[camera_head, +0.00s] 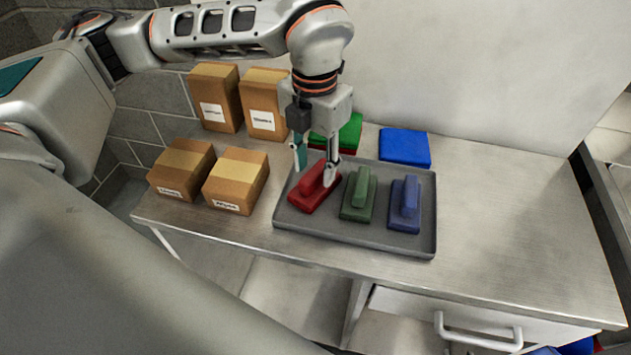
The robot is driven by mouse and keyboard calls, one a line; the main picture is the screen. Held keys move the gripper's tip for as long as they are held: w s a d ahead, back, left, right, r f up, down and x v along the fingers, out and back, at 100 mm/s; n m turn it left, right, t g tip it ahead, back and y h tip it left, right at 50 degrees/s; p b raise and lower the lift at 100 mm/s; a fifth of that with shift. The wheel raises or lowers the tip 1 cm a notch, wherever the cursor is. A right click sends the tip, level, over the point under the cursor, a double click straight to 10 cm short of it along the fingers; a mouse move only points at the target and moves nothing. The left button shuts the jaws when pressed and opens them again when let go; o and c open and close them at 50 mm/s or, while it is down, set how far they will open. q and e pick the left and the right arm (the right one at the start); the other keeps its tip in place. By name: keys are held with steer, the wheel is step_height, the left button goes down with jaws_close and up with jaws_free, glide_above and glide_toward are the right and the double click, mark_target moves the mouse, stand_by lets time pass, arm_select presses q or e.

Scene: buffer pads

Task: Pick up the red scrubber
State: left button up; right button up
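The red scrubber (308,197) lies at the left end of a grey tray (352,236) on the metal table. Its raised handle points up. My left gripper (315,177) is pointing down right over it, with its fingers apart on either side of the handle. I cannot tell whether the fingertips touch the handle. The fingers hide part of the scrubber's top. My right gripper is not in view.
A green scrubber (359,195) and a blue scrubber (404,205) lie beside the red one in the tray. Green pads (351,131) and a blue pad (404,147) lie behind. Several cardboard boxes (237,181) stand at the left. The table's right side (510,220) is clear.

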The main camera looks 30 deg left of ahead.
mark_target(315, 170)
arm_select(q)
steer(key=shift+f, duration=0.95)
jaws_close()
steer(key=shift+r, duration=0.1)
step_height(315, 170, up, 20)
steer(key=p, duration=0.1)
steer(key=shift+p, duration=0.3)
